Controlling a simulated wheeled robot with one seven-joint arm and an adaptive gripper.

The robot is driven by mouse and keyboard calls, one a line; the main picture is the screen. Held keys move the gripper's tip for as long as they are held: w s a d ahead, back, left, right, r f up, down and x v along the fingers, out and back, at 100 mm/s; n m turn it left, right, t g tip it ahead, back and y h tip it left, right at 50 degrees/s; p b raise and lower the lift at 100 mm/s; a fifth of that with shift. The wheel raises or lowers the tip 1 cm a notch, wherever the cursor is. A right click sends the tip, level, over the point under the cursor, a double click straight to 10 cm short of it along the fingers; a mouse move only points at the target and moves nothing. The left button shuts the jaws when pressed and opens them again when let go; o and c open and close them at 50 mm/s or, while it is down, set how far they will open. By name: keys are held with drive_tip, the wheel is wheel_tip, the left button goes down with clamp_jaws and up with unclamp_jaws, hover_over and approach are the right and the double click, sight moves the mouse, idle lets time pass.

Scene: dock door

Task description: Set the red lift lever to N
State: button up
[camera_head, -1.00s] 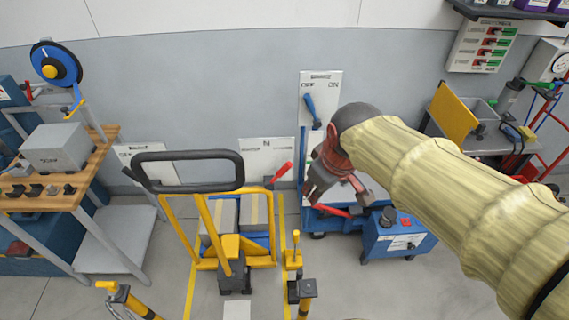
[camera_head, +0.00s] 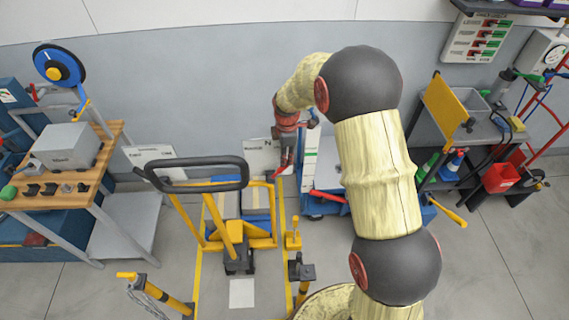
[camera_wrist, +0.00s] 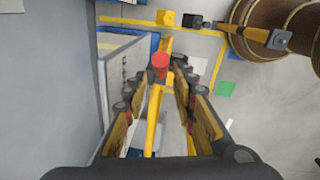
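The red lift lever (camera_head: 282,172) angles out beside a white wall panel (camera_head: 258,156) marked N, behind the yellow pallet cart. Its red knob also shows in the wrist view (camera_wrist: 160,62), between the tips of my fingers or just past them; I cannot tell the depth. My gripper (camera_head: 285,162) points down at the lever, close in front of the panel. In the wrist view my gripper (camera_wrist: 156,78) has its fingers apart, with gaps on both sides of the knob. My gripper partly covers the panel and lever in the head view, and the lever's setting is unclear.
The yellow cart (camera_head: 205,225) with a black handle (camera_head: 195,172) stands just left of my arm. A wooden workbench (camera_head: 85,180) is at the left. Clear floor lies at the lower right.

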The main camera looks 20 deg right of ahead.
sight(279, 171)
drive_tip(key=f, duration=0.7)
drive_tip(key=shift+w+f+b, duration=0.2)
drive_tip(key=shift+w+b, duration=0.15)
drive_tip(key=shift+c, duration=0.3)
clamp_jaws()
